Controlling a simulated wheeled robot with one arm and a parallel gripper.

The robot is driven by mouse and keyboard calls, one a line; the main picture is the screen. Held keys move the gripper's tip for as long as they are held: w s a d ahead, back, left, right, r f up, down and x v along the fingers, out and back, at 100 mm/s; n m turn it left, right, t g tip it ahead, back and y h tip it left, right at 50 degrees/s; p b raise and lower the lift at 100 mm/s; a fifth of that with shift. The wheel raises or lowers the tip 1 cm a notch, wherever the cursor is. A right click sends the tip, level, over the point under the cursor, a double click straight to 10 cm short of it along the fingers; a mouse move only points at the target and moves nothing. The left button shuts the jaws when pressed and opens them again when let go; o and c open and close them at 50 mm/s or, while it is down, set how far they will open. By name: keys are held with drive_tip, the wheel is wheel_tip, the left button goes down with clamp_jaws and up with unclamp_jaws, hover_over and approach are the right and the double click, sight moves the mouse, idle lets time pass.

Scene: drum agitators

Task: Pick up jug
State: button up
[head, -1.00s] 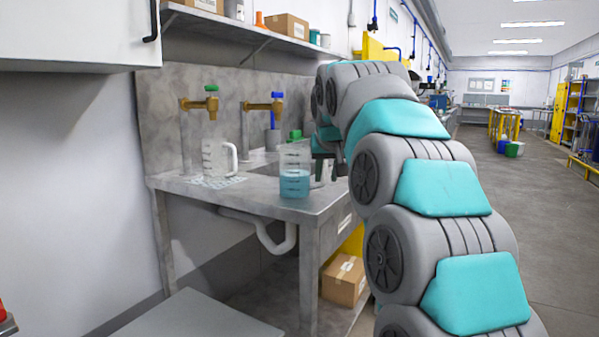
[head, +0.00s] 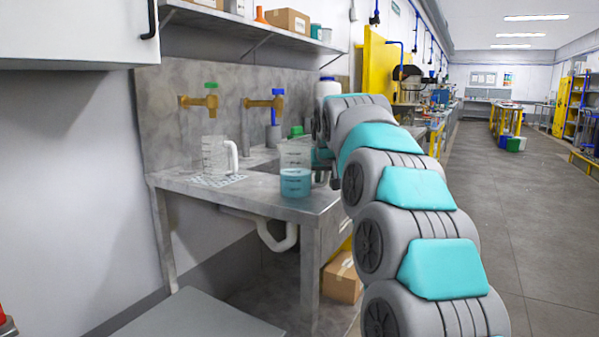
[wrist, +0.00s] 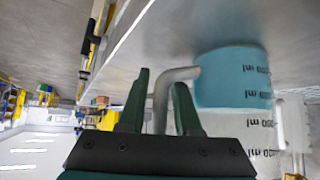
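A clear jug with blue liquid (head: 296,183) stands upright near the front edge of the grey sink bench. In the wrist view the jug (wrist: 232,78) appears upside down at the right, with its pale handle (wrist: 162,98) toward my gripper. My gripper (wrist: 162,78) is open, with its two dark green fingers on either side of the handle. Gaps show between fingers and handle, so I cannot see a firm grip. In the head view my gripper is mostly hidden beside the jug. A second, empty jug (head: 214,155) with a white handle stands farther left.
The empty jug is on a patterned mat (head: 217,181). Brass taps (head: 264,104) stand behind, above the sink. A green-topped item (head: 296,131) is just behind the blue jug. A shelf (head: 250,27) overhangs the bench. A cardboard box (head: 343,278) sits below.

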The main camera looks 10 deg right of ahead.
drive_tip(key=shift+c, duration=0.4)
clamp_jaws()
idle(0.9)
